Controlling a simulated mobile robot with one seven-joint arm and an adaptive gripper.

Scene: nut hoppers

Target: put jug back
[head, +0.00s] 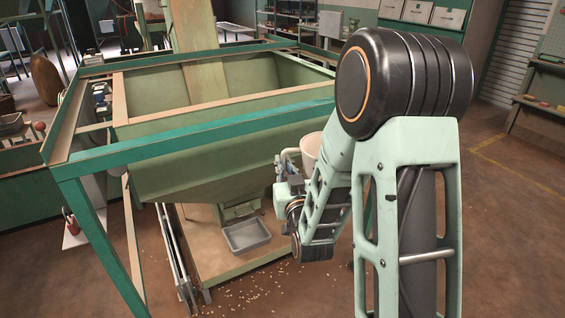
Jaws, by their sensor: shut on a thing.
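A cream jug (311,147) shows in the head view, right of the green hopper's front wall and partly hidden behind my arm. My gripper (284,160) is at its left side, small in the picture and partly hidden by my own wrist. It is shut on the jug, which looks about upright. The jug's lower part and the exact contact of the fingers are hidden. I cannot tell whether anything is inside the jug.
A large green hopper (195,160) hangs in a teal frame (200,138) on the left. A grey metal tray (247,235) sits below its outlet on a low wooden platform (212,262). Nuts (262,287) lie scattered on the floor. Open floor lies at the right.

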